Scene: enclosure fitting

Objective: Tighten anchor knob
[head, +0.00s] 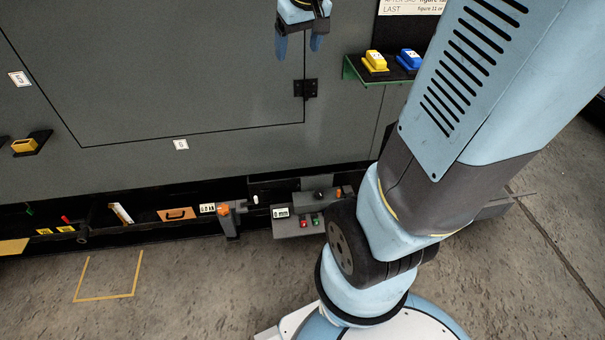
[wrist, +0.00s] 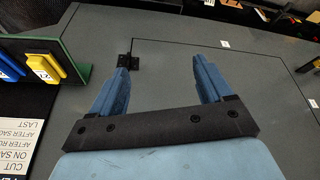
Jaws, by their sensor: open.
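My gripper (head: 298,46) is at the top of the head view, in front of the grey enclosure panel (head: 180,75). Its two blue fingers are apart with nothing between them. In the wrist view the open fingers (wrist: 163,68) point along the grey panel, near a black hinge (wrist: 127,61). I cannot tell for sure which part is the anchor knob. An orange knob-like part (head: 223,210) stands low beside a "0.0 kN" label (head: 208,208). A dark round knob (head: 320,195) sits on a grey control unit (head: 292,230) to its right. My gripper is well above both and touches neither.
A green-edged shelf (head: 350,72) carries a yellow block (head: 375,61) and a blue block (head: 409,59) right of my gripper. A low dark rail holds small parts, including an orange handled piece (head: 177,214). The floor at front left is clear, with a yellow outline (head: 106,298).

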